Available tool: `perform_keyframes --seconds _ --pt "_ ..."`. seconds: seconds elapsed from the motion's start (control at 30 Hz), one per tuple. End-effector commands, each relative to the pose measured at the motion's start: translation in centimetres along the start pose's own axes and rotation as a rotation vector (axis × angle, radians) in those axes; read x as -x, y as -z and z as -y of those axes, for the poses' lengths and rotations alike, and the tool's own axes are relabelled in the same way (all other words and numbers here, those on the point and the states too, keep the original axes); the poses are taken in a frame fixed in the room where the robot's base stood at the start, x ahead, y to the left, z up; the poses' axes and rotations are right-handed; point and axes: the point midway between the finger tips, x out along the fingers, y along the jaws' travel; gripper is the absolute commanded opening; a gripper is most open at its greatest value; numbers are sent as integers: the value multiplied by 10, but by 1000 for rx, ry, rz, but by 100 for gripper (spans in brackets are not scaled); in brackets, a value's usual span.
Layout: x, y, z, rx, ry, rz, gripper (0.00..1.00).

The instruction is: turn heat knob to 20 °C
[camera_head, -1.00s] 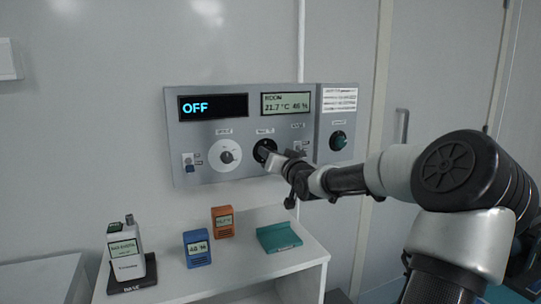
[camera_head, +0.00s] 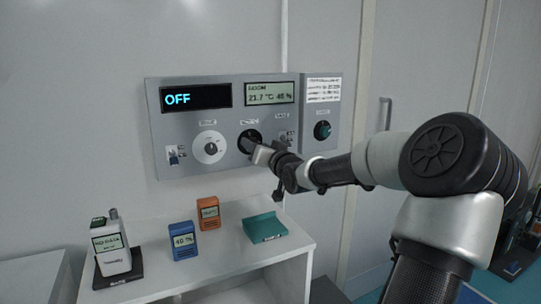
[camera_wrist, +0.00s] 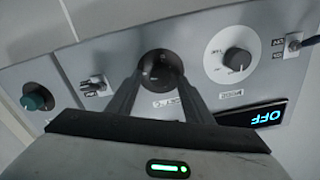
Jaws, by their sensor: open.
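The wall panel (camera_head: 225,160) carries a black dial (camera_head: 250,136) in its middle, which seems to be the heat knob; its label is too blurred to read surely. In the wrist view, turned upside down, the same black dial (camera_wrist: 160,66) is straight ahead. My gripper (camera_head: 254,149) is at the dial, its open fingers one on each side of the dial's lower part in the wrist view (camera_wrist: 158,82). I cannot tell whether they touch the knob. The dial's pointer and scale are not readable. The left display (camera_head: 196,97) reads OFF; the right display (camera_head: 270,93) reads ROOM 21.7 °C 46 %.
A white mode dial (camera_head: 210,148) and a toggle switch (camera_head: 173,155) are left of the black dial. Another switch (camera_head: 284,139) and a green knob (camera_head: 322,130) are right of it. Small meters and a teal holder (camera_head: 265,228) stand on the white cabinet (camera_head: 225,267) below.

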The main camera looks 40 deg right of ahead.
Motion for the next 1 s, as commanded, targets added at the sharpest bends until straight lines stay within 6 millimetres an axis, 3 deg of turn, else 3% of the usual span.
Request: perform_keyframes --seconds 0.4,0.6,0.8,1.0 --pt "101 4 0 2 -6 3 46" --pt "139 3 0 0 -4 3 46" --pt "156 1 0 0 -1 1 46" --pt "159 0 0 0 0 2 46"
